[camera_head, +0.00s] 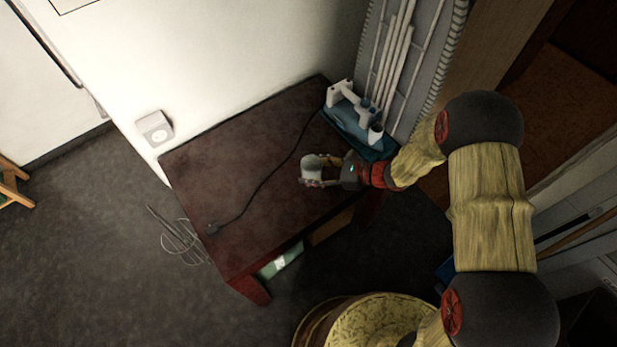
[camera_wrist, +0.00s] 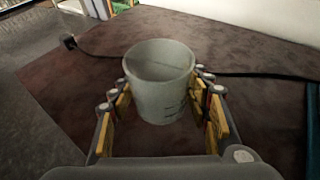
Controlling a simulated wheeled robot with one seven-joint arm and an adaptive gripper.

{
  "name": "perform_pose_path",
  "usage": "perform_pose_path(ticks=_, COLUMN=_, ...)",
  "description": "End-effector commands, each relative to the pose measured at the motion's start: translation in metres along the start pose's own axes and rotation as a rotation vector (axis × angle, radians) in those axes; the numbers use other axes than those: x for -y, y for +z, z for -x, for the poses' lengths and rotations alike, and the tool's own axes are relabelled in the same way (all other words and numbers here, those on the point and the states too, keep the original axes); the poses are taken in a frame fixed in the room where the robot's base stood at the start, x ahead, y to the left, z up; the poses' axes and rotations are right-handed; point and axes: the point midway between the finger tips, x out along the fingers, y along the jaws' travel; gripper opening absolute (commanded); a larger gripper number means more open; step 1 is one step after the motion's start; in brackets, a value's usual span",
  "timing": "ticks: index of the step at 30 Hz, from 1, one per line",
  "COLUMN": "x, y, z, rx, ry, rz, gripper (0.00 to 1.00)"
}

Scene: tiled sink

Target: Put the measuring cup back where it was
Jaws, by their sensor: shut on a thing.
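The measuring cup (camera_wrist: 160,95) is a grey-white cup with dark marks on its side. It shows upright in the wrist view, between the two yellow-padded fingers of my gripper (camera_wrist: 163,104). My gripper is shut on it, one finger on each side. In the head view the cup (camera_head: 311,168) is small and pale, at the end of my gripper (camera_head: 325,172), over the right part of the dark red-brown table (camera_head: 225,170). I cannot tell whether the cup's base touches the tabletop.
A blue-green tray or box with white items (camera_head: 352,118) stands at the table's back right, close to my gripper. A black cable with a plug (camera_head: 213,229) crosses the tabletop. The table's left part is otherwise clear. A white wall with a socket (camera_head: 155,129) borders the back.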

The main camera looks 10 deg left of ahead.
Motion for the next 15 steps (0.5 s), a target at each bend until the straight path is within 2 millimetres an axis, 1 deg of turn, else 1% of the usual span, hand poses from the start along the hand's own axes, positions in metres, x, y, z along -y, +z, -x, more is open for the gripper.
perform_pose_path(ticks=1, x=0.002, y=-0.005, z=-0.005, rx=0.000, ry=0.001, rz=0.001, gripper=0.17)
perform_pose_path(ticks=7, x=0.008, y=-0.010, z=-0.013, rx=0.000, ry=0.002, rz=0.001, gripper=0.17)
perform_pose_path(ticks=10, x=0.013, y=-0.017, z=-0.022, rx=0.000, ry=0.001, rz=0.001, gripper=0.17)
perform_pose_path(ticks=12, x=0.011, y=-0.030, z=-0.026, rx=-0.001, ry=0.001, rz=-0.002, gripper=0.17)
perform_pose_path(ticks=15, x=0.011, y=-0.042, z=-0.031, rx=0.000, ry=0.000, rz=-0.002, gripper=0.17)
